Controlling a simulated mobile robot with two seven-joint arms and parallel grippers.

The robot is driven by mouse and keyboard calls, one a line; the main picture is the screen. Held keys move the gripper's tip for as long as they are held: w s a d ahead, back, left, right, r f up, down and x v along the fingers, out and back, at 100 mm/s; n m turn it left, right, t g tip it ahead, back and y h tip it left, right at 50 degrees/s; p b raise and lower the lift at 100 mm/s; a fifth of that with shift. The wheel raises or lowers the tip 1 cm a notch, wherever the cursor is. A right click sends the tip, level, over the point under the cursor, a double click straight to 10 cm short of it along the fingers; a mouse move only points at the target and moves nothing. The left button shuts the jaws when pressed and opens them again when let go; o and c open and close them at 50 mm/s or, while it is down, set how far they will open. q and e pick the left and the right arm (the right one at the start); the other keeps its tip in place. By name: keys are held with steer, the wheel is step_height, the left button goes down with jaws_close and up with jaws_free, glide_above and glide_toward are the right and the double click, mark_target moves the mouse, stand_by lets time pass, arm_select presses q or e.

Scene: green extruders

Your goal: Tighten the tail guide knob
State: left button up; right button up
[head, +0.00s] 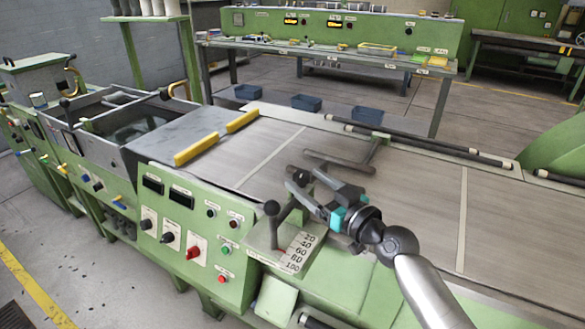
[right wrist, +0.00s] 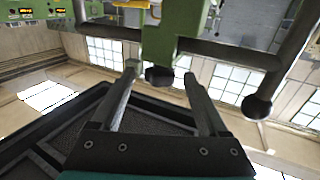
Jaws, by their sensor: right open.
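A small dark round knob (right wrist: 159,77) sits on a green block (right wrist: 172,40) in the right wrist view. My right gripper (right wrist: 161,72) is open, with one fingertip on each side of the knob and gaps visible between. In the head view my right gripper (head: 308,188) reaches left over the front edge of the conveyor, beside the dark guide bar (head: 340,162); its fingers largely hide the knob there. I cannot tell whether the fingers touch the knob. My left gripper is not in view.
A lever with a black ball (head: 272,208) stands close to my fingers, by a 20–100 scale plate (head: 300,252); a ball-ended rod (right wrist: 257,105) shows in the right wrist view. A control panel (head: 190,225) lies left. The conveyor bed (head: 415,200) is clear to the right.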

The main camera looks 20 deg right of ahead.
steer(key=shift+x, duration=2.95)
steer(key=shift+s, duration=0.1)
jaws_close()
